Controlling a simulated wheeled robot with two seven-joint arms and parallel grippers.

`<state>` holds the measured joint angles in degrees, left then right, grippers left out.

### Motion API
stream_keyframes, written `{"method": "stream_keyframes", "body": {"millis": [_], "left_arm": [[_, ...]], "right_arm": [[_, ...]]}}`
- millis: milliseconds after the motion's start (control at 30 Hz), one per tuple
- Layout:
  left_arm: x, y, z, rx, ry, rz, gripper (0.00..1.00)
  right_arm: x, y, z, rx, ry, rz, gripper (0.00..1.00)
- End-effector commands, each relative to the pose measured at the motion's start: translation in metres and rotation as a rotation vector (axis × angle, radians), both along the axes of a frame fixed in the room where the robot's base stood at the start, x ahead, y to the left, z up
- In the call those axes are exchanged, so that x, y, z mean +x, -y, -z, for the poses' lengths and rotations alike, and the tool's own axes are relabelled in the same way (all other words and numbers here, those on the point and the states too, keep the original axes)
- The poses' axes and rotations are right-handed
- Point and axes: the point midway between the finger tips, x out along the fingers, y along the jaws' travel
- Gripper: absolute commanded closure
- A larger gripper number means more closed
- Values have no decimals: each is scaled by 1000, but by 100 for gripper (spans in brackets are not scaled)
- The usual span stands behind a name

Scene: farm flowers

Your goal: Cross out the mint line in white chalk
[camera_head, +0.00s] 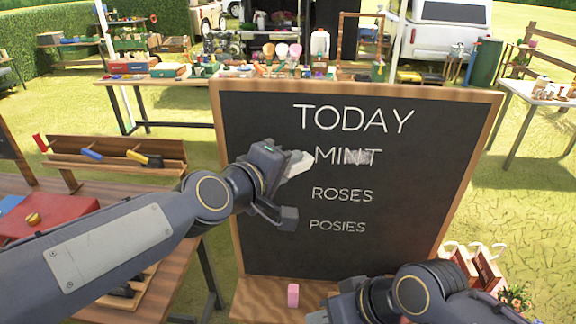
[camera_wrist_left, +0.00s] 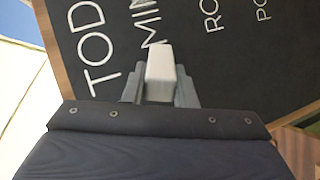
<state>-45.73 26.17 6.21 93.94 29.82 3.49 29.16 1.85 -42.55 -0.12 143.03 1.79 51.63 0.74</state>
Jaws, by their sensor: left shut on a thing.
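The framed chalkboard (camera_head: 400,250) stands upright in front of me and reads TODAY, MINT, ROSES and POSIES in white. The MINT line (camera_head: 330,156) has pale white scribble over its right-hand letters. My left gripper (camera_head: 287,185) is shut on a white chalk (camera_head: 298,165), a blocky stick that also shows between the fingers in the left wrist view (camera_wrist_left: 160,65). The chalk's tip is at the left end of MINT; I cannot tell whether it touches the board. My right gripper (camera_head: 335,308) is low at the board's foot, its fingers mostly hidden.
A pink block (camera_head: 293,295) stands on the wooden ledge below the board. Tables with goods stand behind the board.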

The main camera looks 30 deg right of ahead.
Motion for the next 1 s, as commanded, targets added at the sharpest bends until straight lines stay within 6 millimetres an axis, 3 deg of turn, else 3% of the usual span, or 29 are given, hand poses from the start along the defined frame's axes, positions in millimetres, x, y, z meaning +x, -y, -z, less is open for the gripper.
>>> {"method": "stream_keyframes", "body": {"millis": [633, 1000], "left_arm": [[10, 6, -1, 0, 0, 0, 100], [-2, 21, -3, 2, -1, 3, 100]], "right_arm": [[0, 0, -1, 0, 0, 0, 64], [0, 0, -16, 0, 0, 0, 64]]}}
